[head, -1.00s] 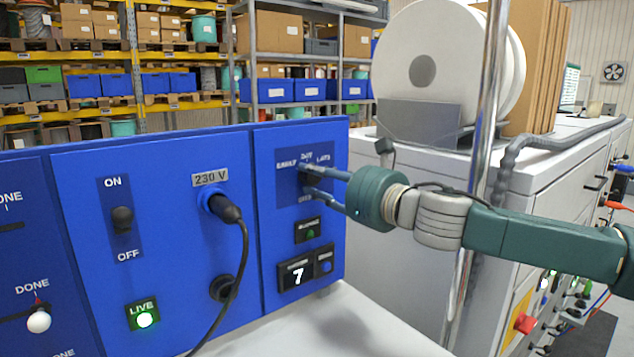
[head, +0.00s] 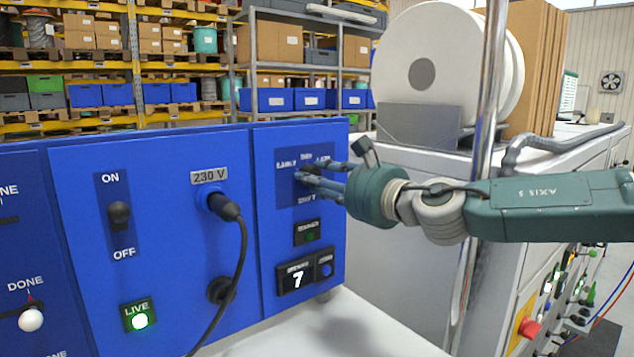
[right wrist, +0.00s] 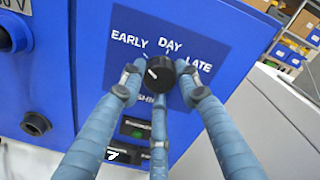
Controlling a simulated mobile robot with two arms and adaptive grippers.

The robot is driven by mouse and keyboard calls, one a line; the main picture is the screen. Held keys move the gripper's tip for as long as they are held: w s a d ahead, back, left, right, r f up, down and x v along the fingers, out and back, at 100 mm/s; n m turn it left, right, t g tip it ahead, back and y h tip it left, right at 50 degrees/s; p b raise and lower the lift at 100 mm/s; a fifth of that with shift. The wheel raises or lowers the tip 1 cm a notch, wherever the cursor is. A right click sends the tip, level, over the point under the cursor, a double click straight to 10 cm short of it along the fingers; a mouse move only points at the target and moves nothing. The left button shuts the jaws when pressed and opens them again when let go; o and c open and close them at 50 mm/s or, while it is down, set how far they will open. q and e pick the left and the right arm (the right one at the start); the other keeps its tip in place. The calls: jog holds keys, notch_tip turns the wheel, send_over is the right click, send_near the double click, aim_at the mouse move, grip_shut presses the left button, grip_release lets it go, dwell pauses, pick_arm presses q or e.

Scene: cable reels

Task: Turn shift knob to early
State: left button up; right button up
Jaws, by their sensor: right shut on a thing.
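The shift knob (right wrist: 160,74) is a small black dial on the blue panel's dark blue label plate. EARLY is printed at its upper left, DAY above and LATE at its right. A short white mark on the knob lies on its left side, roughly toward EARLY; its exact angle is hard to tell. My right gripper (head: 304,176) reaches in from the right and is shut on the knob. In the right wrist view, the three blue fingers of the right gripper (right wrist: 159,88) surround the knob. In the head view the fingers mostly hide the knob. My left gripper is not in view.
Left of the knob are a 230 V plug (head: 226,208) with a hanging black cable and an ON/OFF switch (head: 119,214). A display (head: 297,277) reading 7 is below. A chrome post (head: 486,120) stands near my right arm, with a white reel (head: 425,65) behind.

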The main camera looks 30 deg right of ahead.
jog(key=shift+f, duration=0.35)
jog(key=o, duration=0.9)
jog(key=shift+c, duration=0.2)
jog(key=shift+o, duration=1.3)
jog(key=shift+d, duration=0.1)
jog(key=shift+d+r, duration=0.15)
jog(key=shift+r, duration=0.1)
jog(key=s+d, duration=0.1)
jog(key=s, duration=1.1)
